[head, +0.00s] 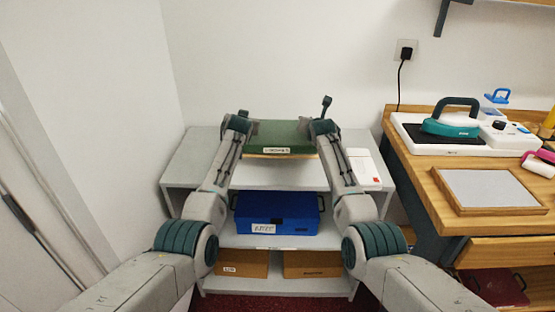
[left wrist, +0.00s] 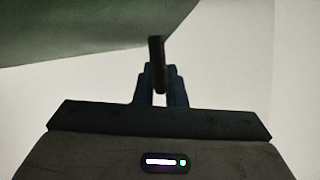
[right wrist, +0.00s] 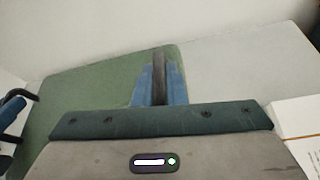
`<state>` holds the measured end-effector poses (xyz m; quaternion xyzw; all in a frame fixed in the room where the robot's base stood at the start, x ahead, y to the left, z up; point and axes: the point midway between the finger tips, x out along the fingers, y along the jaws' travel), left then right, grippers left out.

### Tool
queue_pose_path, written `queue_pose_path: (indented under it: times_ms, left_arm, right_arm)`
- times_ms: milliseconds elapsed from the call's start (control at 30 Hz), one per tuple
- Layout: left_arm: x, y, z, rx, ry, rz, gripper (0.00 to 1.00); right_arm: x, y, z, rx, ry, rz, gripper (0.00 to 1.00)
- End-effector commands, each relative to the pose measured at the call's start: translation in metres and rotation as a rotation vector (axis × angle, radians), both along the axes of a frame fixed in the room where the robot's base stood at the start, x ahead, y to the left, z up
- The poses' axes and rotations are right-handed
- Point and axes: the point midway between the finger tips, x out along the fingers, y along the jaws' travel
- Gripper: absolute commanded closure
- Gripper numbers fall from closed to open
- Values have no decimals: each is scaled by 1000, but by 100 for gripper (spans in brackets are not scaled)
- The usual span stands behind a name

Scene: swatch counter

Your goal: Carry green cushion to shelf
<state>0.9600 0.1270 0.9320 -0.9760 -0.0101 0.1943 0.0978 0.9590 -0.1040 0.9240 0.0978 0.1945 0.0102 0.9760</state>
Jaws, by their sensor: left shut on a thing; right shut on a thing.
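The green cushion (head: 282,136) is a flat green block with a white label on its front edge. It is held between my two grippers over the top of the grey shelf (head: 288,175). My left gripper (head: 244,122) is shut on its left side; the cushion's green surface (left wrist: 75,30) fills the upper left of the left wrist view. My right gripper (head: 317,126) is shut on its right side, and the cushion (right wrist: 95,90) lies around the fingers in the right wrist view. I cannot tell whether the cushion touches what is beneath it.
A tan edge (head: 282,156) shows just under the cushion. A white box (head: 365,170) lies on the shelf top at right. A blue box (head: 275,212) and brown boxes (head: 242,262) fill lower levels. The wooden counter (head: 440,180) with a heat press (head: 455,130) stands at right.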

Motion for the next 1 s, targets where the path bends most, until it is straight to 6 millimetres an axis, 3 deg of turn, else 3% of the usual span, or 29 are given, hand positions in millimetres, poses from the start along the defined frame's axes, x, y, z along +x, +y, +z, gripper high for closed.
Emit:
queue_pose_path:
  times_ms: [467,1000]
  left_arm:
    - [0,1,-4,1,1,1,100]
    - [0,0,-33,1,1,1,100]
  right_arm:
    - [1,-1,-1,1,-5,-1,100]
    - [1,-1,-30,1,-5,-1,100]
